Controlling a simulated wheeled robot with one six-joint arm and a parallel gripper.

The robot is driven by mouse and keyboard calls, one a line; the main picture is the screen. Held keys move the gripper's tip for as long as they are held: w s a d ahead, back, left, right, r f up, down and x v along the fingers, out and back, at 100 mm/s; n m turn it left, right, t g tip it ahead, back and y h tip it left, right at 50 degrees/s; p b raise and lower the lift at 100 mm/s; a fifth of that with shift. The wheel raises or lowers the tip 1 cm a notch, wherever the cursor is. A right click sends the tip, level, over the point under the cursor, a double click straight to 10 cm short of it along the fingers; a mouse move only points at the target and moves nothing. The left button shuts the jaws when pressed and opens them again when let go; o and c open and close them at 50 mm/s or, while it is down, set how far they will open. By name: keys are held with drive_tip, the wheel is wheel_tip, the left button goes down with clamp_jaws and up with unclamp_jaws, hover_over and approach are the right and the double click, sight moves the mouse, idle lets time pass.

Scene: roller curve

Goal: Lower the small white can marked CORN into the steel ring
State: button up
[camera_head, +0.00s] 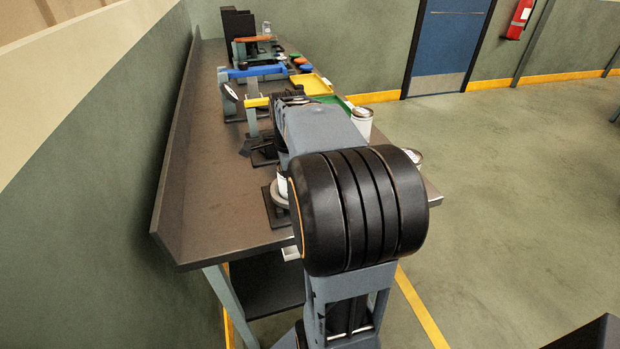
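A white can (282,184) shows in part at the left edge of my arm, at a grey ring (279,197) on a black base (275,212) near the table's front end. My arm hides much of both, so I cannot tell if the can is inside the ring. Another white can (362,123) stands at the table's right side, and the top of a third can (414,156) shows beside my elbow. I cannot read CORN on any of them. Dark parts (290,97) show at the far end of my arm, but my gripper's fingers cannot be made out.
Past my arm stand a yellow bar (257,102) and a blue bar (253,71) on stands. A yellow tray (311,84) and a green tray (334,101) lie to the right. The table (205,190) has bare room at left, bounded by a raised edge along the wall.

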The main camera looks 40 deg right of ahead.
idle(0.4)
drive_tip(key=o, duration=1.1)
drive_tip(key=shift+r+p, duration=4.05)
drive_tip(key=shift+r, duration=0.45)
